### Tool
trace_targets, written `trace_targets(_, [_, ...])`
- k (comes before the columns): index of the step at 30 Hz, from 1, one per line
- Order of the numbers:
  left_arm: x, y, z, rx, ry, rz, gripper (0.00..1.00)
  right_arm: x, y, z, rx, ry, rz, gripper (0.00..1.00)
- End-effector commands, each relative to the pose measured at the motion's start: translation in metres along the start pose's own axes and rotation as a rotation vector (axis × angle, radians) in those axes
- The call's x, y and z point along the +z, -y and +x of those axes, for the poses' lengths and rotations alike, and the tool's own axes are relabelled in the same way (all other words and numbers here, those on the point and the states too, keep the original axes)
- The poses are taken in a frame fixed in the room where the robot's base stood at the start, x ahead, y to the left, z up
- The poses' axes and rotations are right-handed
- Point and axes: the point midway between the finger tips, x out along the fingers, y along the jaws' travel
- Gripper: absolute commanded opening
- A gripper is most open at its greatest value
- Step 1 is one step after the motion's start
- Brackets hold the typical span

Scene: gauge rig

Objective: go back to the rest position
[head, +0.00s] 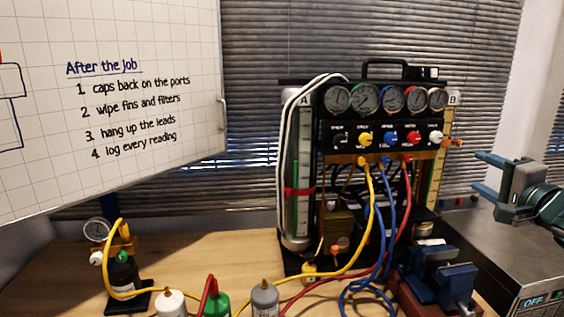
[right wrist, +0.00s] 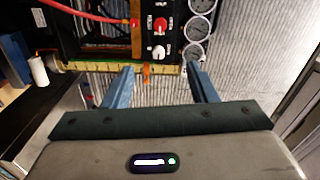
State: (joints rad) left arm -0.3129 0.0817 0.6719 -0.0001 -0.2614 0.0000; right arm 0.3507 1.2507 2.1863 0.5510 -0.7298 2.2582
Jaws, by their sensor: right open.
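My right gripper (head: 482,173) comes in from the right in the head view, to the right of the gauge rig (head: 385,128). Its two blue fingers are apart with nothing held between them. In the right wrist view the open fingers of this gripper (right wrist: 160,76) point at the rig's yellow-scaled side edge (right wrist: 85,66). A small orange fitting (right wrist: 146,74) shows between the fingers there, and I cannot tell how far off it is. My left gripper is not in view.
Yellow, blue and red hoses (head: 388,220) hang from the rig onto the wooden table (head: 215,258). A blue vise (head: 440,275) and a grey metal box (head: 515,255) stand below my right gripper. Several bottles (head: 265,298) stand at the front. A whiteboard (head: 150,60) hangs at left.

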Motion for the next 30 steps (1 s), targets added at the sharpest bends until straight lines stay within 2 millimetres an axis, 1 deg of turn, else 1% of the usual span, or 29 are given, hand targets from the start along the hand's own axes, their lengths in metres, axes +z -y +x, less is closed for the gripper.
trace_targets(1, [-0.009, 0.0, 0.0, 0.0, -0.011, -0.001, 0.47, 0.0, 0.0, 0.0, 0.0, 0.0, 0.0, 0.52])
trace_targets(2, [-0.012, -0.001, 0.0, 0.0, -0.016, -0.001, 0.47, 0.0, -0.001, 0.0, 0.002, 0.0, -0.001, 0.52])
trace_targets(3, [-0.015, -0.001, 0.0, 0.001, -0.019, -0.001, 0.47, 0.004, -0.011, 0.001, 0.016, 0.001, -0.017, 0.52])
trace_targets(8, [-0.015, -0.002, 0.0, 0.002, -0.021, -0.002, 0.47, 0.014, -0.042, 0.003, 0.064, 0.001, -0.087, 0.52])
trace_targets(14, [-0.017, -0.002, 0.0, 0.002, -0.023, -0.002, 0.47, 0.032, -0.091, 0.001, 0.145, 0.01, -0.203, 0.52])
trace_targets(17, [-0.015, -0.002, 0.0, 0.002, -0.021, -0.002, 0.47, 0.043, -0.123, -0.002, 0.198, 0.02, -0.278, 0.52])
trace_targets(20, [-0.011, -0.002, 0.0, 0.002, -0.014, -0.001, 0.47, 0.058, -0.16, -0.01, 0.263, 0.039, -0.367, 0.52])
trace_targets(23, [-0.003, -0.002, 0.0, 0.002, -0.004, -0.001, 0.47, 0.078, -0.206, -0.024, 0.349, 0.073, -0.479, 0.52])
trace_targets(24, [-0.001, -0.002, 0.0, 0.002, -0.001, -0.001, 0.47, 0.088, -0.228, -0.033, 0.39, 0.094, -0.533, 0.52])
trace_targets(26, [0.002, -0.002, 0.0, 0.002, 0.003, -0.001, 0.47, 0.105, -0.262, -0.049, 0.459, 0.136, -0.622, 0.52])
trace_targets(27, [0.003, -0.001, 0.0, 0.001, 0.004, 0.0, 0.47, 0.117, -0.284, -0.062, 0.505, 0.168, -0.684, 0.52])
trace_targets(29, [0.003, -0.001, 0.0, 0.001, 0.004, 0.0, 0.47, 0.133, -0.315, -0.084, 0.574, 0.225, -0.775, 0.52])
trace_targets(30, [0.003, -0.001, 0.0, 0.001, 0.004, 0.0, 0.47, 0.144, -0.333, -0.1, 0.617, 0.268, -0.832, 0.52])
